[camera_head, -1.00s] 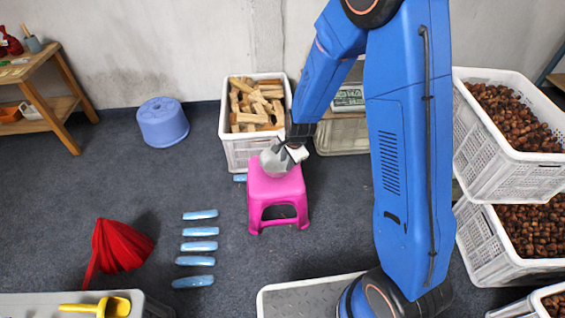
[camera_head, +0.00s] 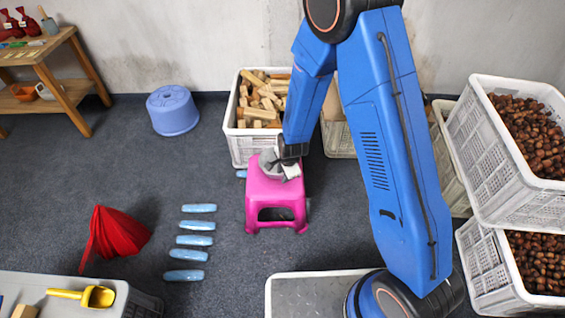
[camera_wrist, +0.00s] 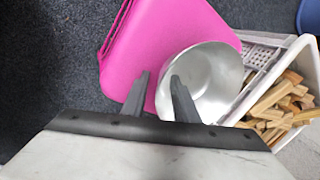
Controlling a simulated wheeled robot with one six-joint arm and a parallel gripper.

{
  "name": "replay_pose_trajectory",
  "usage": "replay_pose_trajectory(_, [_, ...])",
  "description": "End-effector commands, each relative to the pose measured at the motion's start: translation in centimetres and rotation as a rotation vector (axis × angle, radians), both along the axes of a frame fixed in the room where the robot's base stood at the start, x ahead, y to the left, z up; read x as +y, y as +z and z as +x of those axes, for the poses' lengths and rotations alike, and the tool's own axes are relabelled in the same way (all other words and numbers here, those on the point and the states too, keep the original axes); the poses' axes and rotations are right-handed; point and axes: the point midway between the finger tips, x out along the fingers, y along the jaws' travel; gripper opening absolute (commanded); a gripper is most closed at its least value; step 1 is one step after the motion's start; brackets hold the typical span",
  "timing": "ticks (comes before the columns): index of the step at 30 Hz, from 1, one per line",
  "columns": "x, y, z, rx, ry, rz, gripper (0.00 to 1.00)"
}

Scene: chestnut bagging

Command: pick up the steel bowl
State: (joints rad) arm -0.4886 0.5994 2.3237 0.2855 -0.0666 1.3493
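The steel bowl (camera_wrist: 212,75) sits on the pink stool (camera_wrist: 160,35), on the side nearest the wood crate, its open top facing the wrist camera. In the head view the bowl (camera_head: 267,158) is small and partly hidden by my gripper (camera_head: 289,169), which is down at the stool's top. In the wrist view my gripper (camera_wrist: 160,92) is open, with a gap between its fingers. One finger overlaps the bowl's inside and the other is outside it over the stool, with the near rim between them. I cannot tell whether either finger touches the bowl.
A white crate of wood pieces (camera_head: 240,150) stands right behind the stool. A blue tub (camera_head: 172,112), blue rolls (camera_head: 195,225) and a red cone-shaped thing (camera_head: 118,238) are on the floor to the left. Chestnut crates (camera_head: 500,165) are stacked at the right.

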Motion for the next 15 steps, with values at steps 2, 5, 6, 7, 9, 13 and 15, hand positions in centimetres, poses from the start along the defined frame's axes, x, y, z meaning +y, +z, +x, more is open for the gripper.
replay_pose_trajectory(2, [0.39,-0.49,-0.23,0.000,-0.001,0.000,0.27])
replay_pose_trajectory(5, [0.58,-0.72,-0.32,0.000,-0.001,0.000,0.27])
replay_pose_trajectory(6, [0.60,-0.75,-0.32,0.000,-0.001,0.000,0.27])
replay_pose_trajectory(7, [0.60,-0.75,-0.32,0.000,-0.002,0.001,0.27])
replay_pose_trajectory(9, [0.59,-0.74,-0.30,0.000,-0.002,0.001,0.27])
replay_pose_trajectory(13, [0.58,-0.73,-0.30,0.000,-0.002,0.001,0.12])
replay_pose_trajectory(15, [0.57,-0.73,-0.30,0.000,-0.002,0.001,0.00])
